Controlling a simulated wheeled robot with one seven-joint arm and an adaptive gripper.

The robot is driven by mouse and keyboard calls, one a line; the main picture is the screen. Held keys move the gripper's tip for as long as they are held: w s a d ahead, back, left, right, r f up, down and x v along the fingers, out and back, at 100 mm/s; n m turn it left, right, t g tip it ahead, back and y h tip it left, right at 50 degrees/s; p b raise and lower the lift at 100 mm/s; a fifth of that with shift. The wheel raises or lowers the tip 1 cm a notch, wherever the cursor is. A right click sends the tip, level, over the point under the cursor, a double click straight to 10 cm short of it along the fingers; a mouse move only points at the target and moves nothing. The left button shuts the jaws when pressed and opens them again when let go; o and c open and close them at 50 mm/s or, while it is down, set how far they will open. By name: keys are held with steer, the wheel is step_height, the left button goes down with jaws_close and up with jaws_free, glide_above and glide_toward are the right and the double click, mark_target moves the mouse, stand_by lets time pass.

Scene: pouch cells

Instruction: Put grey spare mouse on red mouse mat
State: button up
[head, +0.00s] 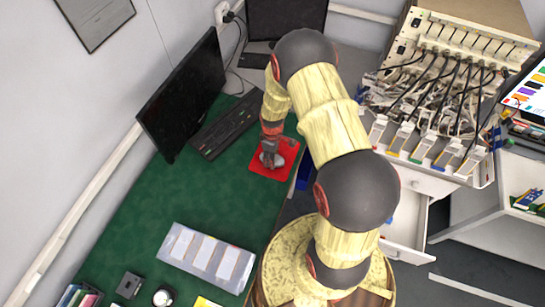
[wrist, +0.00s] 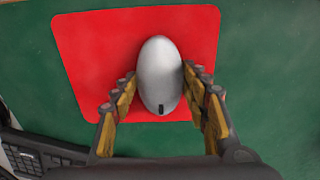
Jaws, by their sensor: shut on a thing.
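The grey mouse (wrist: 159,72) sits between the two fingers of my gripper (wrist: 160,92) in the wrist view. The fingers are shut on its sides. The red mouse mat (wrist: 85,50) lies on the green desk surface directly beneath or behind the mouse, and the mouse is within its outline. In the head view, my gripper (head: 269,148) is over the red mat (head: 260,171), and the grey mouse (head: 277,160) shows partly below it. I cannot tell whether the mouse touches the mat.
A black keyboard (head: 226,126) and a monitor (head: 184,95) stand left of the mat. A tray with pale pouch cells (head: 179,245) lies nearer on the green desk (head: 150,210). Right of my arm is a cabled rack (head: 455,60) and an open drawer (head: 405,225).

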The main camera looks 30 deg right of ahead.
steer(key=shift+f, duration=0.1)
steer(key=o, duration=1.2)
